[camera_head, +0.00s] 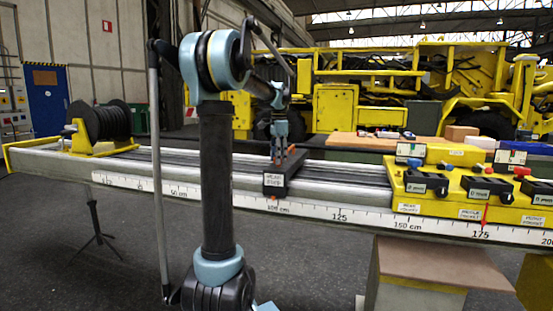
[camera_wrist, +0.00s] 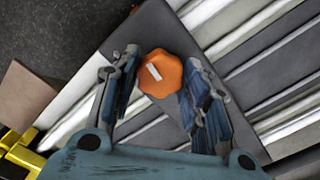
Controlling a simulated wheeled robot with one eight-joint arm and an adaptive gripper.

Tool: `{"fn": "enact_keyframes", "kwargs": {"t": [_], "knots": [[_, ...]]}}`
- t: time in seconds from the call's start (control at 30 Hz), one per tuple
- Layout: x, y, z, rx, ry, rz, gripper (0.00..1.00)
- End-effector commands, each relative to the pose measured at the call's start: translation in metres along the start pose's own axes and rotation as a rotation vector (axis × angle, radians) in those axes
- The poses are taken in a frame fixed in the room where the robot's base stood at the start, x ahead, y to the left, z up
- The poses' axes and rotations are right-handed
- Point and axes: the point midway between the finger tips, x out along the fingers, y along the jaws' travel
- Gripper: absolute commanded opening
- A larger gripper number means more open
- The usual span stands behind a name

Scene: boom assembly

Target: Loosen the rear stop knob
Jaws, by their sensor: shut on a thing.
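The rear stop (camera_head: 274,184) is a dark block with a label, sitting across the boom rail near the 100 cm mark. In the wrist view, its orange lobed knob (camera_wrist: 160,73) with a white mark sits on the dark plate of the stop (camera_wrist: 150,28). My gripper (camera_wrist: 161,78) has one finger on either side of the knob and is shut on it. In the head view, my gripper (camera_head: 279,154) points down onto the top of the stop, and the knob is mostly hidden there.
The boom rail (camera_head: 340,212) carries a centimetre scale along its front. A black cable reel (camera_head: 103,122) stands at its left end. Yellow blocks with black pockets (camera_head: 460,190) sit to the right of the stop. The rail between stop and blocks is clear.

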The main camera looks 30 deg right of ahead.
Motion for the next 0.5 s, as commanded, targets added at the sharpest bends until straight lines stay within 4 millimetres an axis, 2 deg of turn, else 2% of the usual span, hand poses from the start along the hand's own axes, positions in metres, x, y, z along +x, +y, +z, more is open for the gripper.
{"fn": "enact_keyframes", "kwargs": {"t": [0.27,0.3,0.33,0.37,0.5], "knots": [[0.0000,-0.0006,0.0000,-0.005,0.000,-0.001,0.18],[0.0000,-0.0006,0.0000,-0.005,0.000,-0.001,0.51],[0.0000,-0.0005,0.0000,-0.005,0.000,-0.001,0.58],[0.0000,-0.0005,0.0000,-0.005,0.000,-0.001,0.62],[0.0000,-0.0004,0.0000,-0.004,0.000,-0.001,0.62]]}}
